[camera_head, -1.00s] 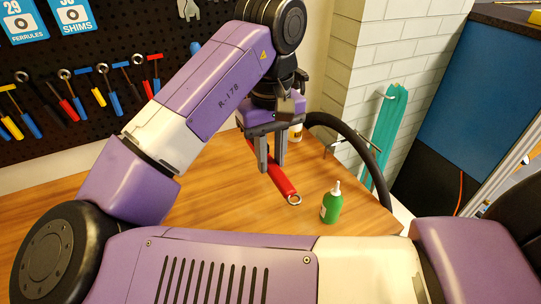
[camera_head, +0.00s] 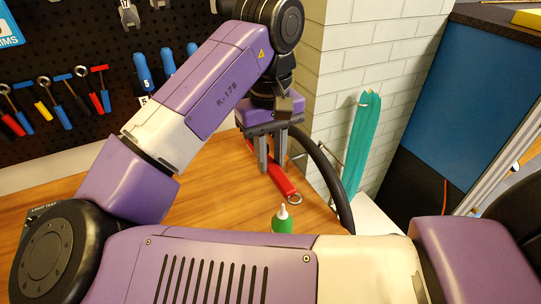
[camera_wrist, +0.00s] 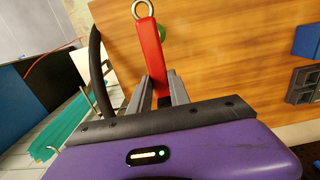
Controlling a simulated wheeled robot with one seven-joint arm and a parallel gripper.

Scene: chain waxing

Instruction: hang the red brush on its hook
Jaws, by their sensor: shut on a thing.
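The red brush (camera_head: 283,181) is in my gripper (camera_head: 270,166), over the right part of the wooden bench. Its red handle slants down and to the right, with a metal ring at the end. In the wrist view, the red handle (camera_wrist: 150,48) runs between the two fingers, ring at the top edge. My gripper is shut on the handle. The bristle end is hidden behind the fingers and the gripper body. I cannot pick out which hook belongs to the brush.
A green bottle (camera_head: 283,224) with a white nozzle stands in front of the brush, partly hidden by my arm. A pegboard (camera_head: 100,45) with hanging tools is at left. The white brick wall (camera_head: 375,50) and teal strips (camera_head: 360,145) are at right.

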